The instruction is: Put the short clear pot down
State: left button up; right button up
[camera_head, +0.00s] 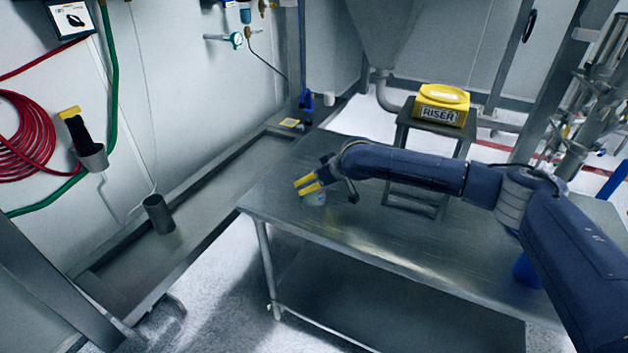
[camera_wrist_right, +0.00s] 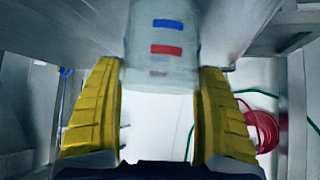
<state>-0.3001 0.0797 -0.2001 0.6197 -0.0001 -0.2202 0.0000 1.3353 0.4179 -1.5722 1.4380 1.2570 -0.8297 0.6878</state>
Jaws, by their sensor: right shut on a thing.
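The short clear pot (camera_head: 315,198) is at the left part of the metal table (camera_head: 400,240), just below the yellow fingertips of my right gripper (camera_head: 308,184). In the right wrist view the pot (camera_wrist_right: 162,72) is a pale translucent cylinder with a blue and a red mark on its side. It sits between the two yellow fingers of my right gripper (camera_wrist_right: 160,105), which is shut on it. I cannot tell whether the pot's base touches the tabletop. My left gripper does not show.
A yellow block marked RISER (camera_head: 440,105) sits on a small stool (camera_head: 436,132) behind the table. A blue object (camera_head: 526,271) is at the table's right, partly behind my right arm. A grey cylinder (camera_head: 158,214) stands left of the table. The table's front middle is clear.

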jog(key=o, duration=1.2)
jog(key=shift+c, duration=0.2)
jog(key=shift+d+r, duration=0.1)
jog(key=shift+r, duration=0.15)
jog(key=v, duration=1.1)
jog(key=shift+s+d+r, duration=0.15)
jog(key=shift+s+r, duration=0.1)
jog(key=shift+s, duration=0.05)
